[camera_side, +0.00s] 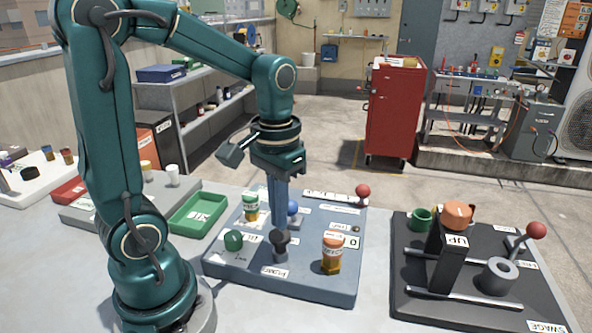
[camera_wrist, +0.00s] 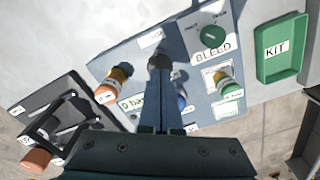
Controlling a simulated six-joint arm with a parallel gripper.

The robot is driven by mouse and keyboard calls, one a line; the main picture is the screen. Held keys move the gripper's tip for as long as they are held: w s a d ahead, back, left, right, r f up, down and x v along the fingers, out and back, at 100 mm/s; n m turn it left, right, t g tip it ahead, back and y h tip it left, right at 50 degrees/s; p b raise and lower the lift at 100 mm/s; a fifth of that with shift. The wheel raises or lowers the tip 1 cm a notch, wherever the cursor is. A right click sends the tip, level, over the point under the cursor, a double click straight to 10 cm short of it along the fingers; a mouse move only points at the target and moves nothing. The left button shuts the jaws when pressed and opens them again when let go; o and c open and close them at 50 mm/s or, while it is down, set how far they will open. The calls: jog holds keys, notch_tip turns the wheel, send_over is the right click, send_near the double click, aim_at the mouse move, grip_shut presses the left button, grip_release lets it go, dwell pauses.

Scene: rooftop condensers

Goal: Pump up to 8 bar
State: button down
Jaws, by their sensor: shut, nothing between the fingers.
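The blue-grey pump panel (camera_side: 225,262) lies on the table in front of my arm. A black knob (camera_side: 281,239) stands on it behind a label reading PUMP; it also shows in the wrist view (camera_wrist: 159,60). My gripper (camera_side: 281,226) is shut and empty, pointing down with its tips at the black knob's top; I cannot tell whether they touch. A readout (camera_side: 352,242) shows 0, and the wrist view shows "0 bar" (camera_wrist: 131,104). A green BLEED knob (camera_side: 233,240) sits left of the black knob. A blue knob (camera_side: 292,208) is partly hidden behind my fingers.
A green KIT tray (camera_side: 180,218) lies left. A black swage unit (camera_side: 405,291) with upright parts and a red-balled lever stands right, across a narrow gap.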

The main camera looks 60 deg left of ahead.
aim_at(280, 234)
jog(key=shift+f, duration=0.1)
jog(key=shift+f, duration=1.75)
jog(key=shift+r, duration=1.9)
jog(key=shift+f, duration=0.2)
jog(key=shift+f, duration=1.7)
jog(key=shift+r, duration=1.9)
jog(key=shift+f, duration=0.2)
